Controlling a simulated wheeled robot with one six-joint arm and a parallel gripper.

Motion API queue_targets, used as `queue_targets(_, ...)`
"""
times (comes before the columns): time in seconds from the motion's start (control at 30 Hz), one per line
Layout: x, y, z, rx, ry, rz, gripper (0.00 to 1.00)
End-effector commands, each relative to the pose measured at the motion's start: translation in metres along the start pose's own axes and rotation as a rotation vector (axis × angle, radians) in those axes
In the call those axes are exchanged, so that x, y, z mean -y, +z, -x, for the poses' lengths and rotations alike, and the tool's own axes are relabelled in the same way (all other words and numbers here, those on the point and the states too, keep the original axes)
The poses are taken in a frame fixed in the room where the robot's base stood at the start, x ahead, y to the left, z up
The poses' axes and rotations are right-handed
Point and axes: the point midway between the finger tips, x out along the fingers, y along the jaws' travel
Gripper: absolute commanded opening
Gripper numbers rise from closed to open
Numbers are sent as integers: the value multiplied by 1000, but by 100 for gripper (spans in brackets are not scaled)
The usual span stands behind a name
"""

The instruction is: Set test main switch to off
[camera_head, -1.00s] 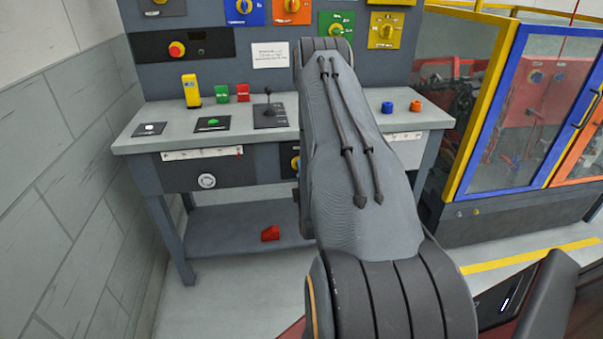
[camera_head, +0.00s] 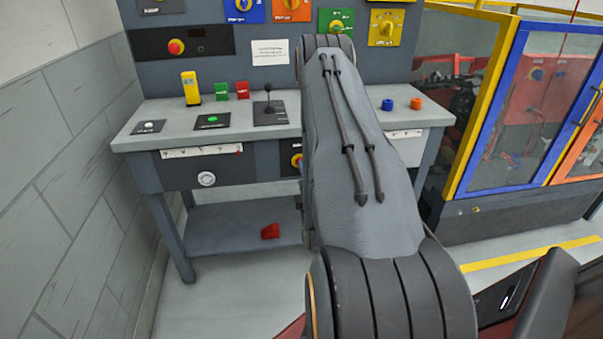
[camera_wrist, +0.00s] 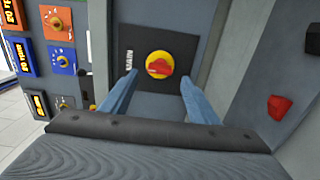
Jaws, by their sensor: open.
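The main switch (camera_wrist: 160,65) is a round yellow dial with a red handle on a black plate marked MAIN (camera_wrist: 183,46), seen close in the wrist view. The red handle lies roughly crosswise in that view. My gripper (camera_wrist: 159,80) is open, with its two blue fingers apart on either side of the lower part of the dial. I cannot tell whether they touch it. In the head view the switch (camera_head: 296,160) shows partly at the bench front, the rest hidden by my arm. My gripper is hidden there.
Orange (camera_wrist: 58,24) and blue (camera_wrist: 61,57) panels with yellow knobs are at the left in the wrist view. A red object (camera_wrist: 280,107) is at its right. The bench (camera_head: 145,117) carries a lever (camera_head: 268,104) and buttons. A yellow-and-blue framed enclosure (camera_head: 485,110) stands at right.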

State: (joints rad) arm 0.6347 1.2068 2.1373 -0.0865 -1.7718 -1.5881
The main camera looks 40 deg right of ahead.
Motion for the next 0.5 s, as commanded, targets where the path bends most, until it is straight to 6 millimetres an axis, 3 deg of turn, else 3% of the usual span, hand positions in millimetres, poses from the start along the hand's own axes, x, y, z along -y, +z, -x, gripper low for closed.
queue_targets(0.2, 1, 0, 29, 0, -2, 0, 55)
queue_targets(0.5, 0, 0, 37, 0, 0, 0, 55)
